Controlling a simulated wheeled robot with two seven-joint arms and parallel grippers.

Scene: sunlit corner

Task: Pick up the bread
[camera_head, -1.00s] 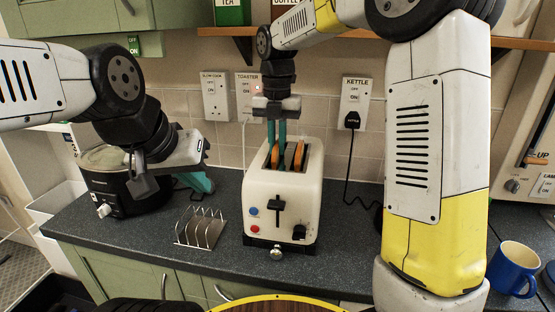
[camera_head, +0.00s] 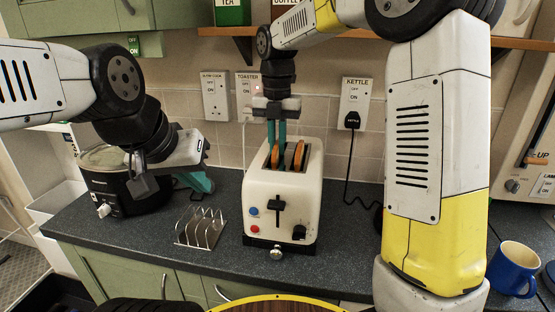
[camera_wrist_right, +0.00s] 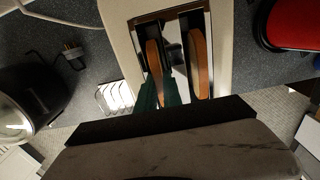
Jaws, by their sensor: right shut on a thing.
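Two slices of bread stand upright in the slots of the cream toaster (camera_head: 262,190). The left slice (camera_head: 275,158) and the right slice (camera_head: 298,157) stick out a little at the top; both also show in the right wrist view, the left slice (camera_wrist_right: 154,62) and the right slice (camera_wrist_right: 198,62). My right gripper (camera_head: 276,140) points down from above the toaster, its teal fingers shut on the left slice, which is still in its slot. My left gripper (camera_head: 200,182) hangs at the left near the slow cooker, apart from the bread; its finger gap is not clear.
An empty metal toast rack (camera_head: 202,230) stands on the dark worktop left of the toaster. A black slow cooker (camera_head: 112,190) is at the left. A blue mug (camera_head: 512,270) is at the right. The kettle plug and cord (camera_head: 351,125) hang behind the toaster.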

